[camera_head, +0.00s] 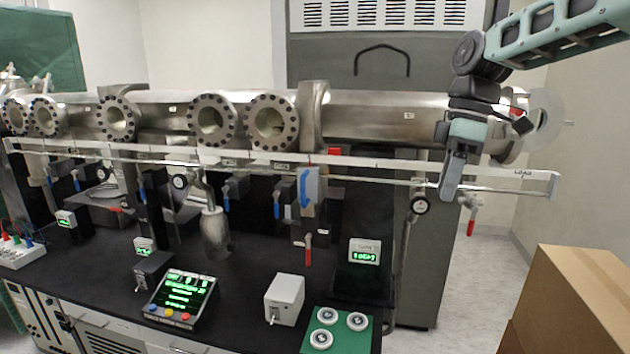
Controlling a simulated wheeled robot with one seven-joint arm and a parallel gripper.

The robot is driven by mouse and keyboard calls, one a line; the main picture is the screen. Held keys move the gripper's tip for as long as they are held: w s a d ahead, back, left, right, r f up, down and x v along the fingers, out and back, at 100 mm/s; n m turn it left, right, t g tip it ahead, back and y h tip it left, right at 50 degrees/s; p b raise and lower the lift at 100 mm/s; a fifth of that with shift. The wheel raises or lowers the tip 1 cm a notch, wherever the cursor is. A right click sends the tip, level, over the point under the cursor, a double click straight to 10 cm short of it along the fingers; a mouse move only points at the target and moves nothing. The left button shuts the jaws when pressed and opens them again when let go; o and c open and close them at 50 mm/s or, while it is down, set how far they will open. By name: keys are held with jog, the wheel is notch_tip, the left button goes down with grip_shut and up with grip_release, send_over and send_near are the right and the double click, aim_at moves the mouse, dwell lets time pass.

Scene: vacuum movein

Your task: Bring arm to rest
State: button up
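My arm reaches in from the upper right of the head view and bends down at a dark joint. My gripper (449,190) hangs downward at its end, in front of the right part of the long steel vacuum tube (385,115). Its tip overlaps the pale rail (290,160) in the picture; I cannot tell whether they touch. I see the fingers edge-on as one narrow grey shape, so their opening does not show. Nothing is visibly held.
A black bench (235,262) carries a display box (182,298), a small grey box (285,299) and a green mat (338,342) with three round parts. A cardboard box (575,300) stands at the lower right. Floor shows between bench and box.

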jog(key=s+a+f+m+h+b, duration=0.1)
jog(key=s+a+f+m+b, duration=0.25)
jog(key=s+a+f, duration=0.75)
jog(key=s+d+f+m+b, duration=0.1)
jog(key=s+f+b, duration=0.1)
jog(key=s+f, duration=0.5)
jog(key=s+d+f+m+t+b, duration=0.1)
jog(key=s+f+m+b, duration=0.1)
jog(key=s+f, duration=0.4)
jog(key=s+b, duration=0.1)
jog(key=s, duration=0.4)
jog(key=shift+s+d+f+h, duration=0.15)
jog(key=shift+s+f+h, duration=0.05)
jog(key=shift+f+h, duration=0.2)
